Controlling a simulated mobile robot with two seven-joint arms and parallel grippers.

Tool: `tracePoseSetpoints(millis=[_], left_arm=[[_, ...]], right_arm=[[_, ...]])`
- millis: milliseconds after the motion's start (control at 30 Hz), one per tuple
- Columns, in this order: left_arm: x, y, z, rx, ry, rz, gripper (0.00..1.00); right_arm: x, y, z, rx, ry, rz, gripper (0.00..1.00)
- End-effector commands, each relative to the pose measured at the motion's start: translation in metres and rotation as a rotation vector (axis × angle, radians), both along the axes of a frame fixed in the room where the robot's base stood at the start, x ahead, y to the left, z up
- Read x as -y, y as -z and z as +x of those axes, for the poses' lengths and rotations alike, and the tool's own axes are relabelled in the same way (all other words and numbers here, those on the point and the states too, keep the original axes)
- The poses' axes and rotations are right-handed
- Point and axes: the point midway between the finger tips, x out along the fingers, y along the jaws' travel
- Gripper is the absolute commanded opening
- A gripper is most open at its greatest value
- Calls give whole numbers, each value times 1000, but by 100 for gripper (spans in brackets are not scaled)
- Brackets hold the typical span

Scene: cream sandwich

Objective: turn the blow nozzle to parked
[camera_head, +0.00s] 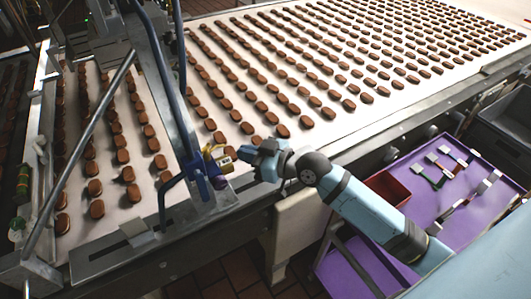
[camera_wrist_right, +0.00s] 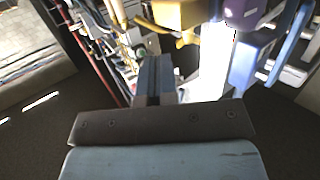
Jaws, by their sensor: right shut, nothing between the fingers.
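My right gripper (camera_head: 243,153) reaches in from the right at the near edge of the conveyor, its fingers pointing left. It is shut and empty. Just left of its fingertips is a small yellow fitting (camera_head: 212,160) with a pale label, on the blue frame (camera_head: 198,190); this looks like the blow nozzle, but its setting is too small to read. In the right wrist view, the shut fingers (camera_wrist_right: 156,72) lie below a yellow part (camera_wrist_right: 176,38) and left of a blue block (camera_wrist_right: 248,58). I cannot tell whether they touch. My left gripper is not in view.
Rows of brown biscuits lie on the pale conveyor (camera_head: 330,125) behind the gripper. A slanted metal bar (camera_head: 95,130) and blue posts stand left. A purple tray (camera_head: 455,222) with tools and a red bin (camera_head: 387,188) is at right, beside my right arm.

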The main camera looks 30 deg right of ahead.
Motion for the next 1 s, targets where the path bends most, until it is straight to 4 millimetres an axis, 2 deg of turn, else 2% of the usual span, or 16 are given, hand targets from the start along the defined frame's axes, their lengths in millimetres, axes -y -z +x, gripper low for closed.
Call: tracePoseSetpoints(millis=[100, 333, 1000], left_arm=[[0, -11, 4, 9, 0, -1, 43], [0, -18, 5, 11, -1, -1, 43], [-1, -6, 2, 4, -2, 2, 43]], right_arm=[[-14, 1, 20, 0, 1, 2, 0], [-31, 7, 43, -1, 0, 2, 0], [-35, 13, 49, 1, -18, -3, 0]])
